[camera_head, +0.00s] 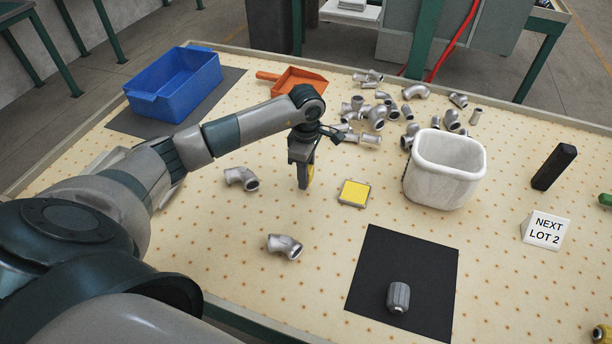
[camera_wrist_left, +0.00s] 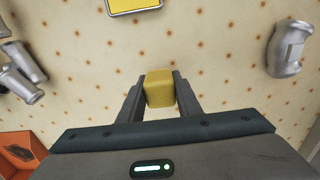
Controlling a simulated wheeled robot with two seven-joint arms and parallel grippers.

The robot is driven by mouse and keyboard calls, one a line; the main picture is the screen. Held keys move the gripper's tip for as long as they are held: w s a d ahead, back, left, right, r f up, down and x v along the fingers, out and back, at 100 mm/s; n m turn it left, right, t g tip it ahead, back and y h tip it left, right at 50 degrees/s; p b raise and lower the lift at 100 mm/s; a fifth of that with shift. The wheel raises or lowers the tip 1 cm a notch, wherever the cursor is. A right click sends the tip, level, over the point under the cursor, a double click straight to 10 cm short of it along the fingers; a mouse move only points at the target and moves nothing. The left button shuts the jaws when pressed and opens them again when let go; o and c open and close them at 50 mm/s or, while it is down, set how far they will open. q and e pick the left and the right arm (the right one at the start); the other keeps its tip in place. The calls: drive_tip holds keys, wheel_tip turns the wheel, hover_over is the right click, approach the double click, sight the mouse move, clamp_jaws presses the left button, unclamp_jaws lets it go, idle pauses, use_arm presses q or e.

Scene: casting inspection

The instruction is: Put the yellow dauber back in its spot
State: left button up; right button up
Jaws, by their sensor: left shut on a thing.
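My left gripper (camera_head: 304,178) points down above the middle of the table and is shut on the yellow dauber (camera_wrist_left: 160,90). In the left wrist view the dauber sits between the two fingers (camera_wrist_left: 160,97); in the head view only a sliver of yellow shows beside the fingers. A square yellow pad with a grey rim (camera_head: 353,194) lies just right of the gripper, and its edge shows at the top of the left wrist view (camera_wrist_left: 134,4). My right gripper is not in view.
Grey pipe fittings (camera_head: 241,178) (camera_head: 285,246) lie near the gripper, with several more heaped behind. A white bin (camera_head: 444,170), black block (camera_head: 554,167) and sign (camera_head: 546,230) stand right. A dark mat (camera_head: 400,265) bears one fitting (camera_head: 398,297). A blue crate (camera_head: 175,84) stands back left.

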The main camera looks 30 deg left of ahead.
use_arm(q)
drive_tip(key=shift+f, duration=1)
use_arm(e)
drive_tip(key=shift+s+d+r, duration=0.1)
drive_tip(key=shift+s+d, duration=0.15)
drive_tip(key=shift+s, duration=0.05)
use_arm(q)
drive_tip(key=shift+f, duration=0.1)
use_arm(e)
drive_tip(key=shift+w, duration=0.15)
use_arm(q)
drive_tip(key=o, duration=0.9)
drive_tip(key=shift+o, duration=0.2)
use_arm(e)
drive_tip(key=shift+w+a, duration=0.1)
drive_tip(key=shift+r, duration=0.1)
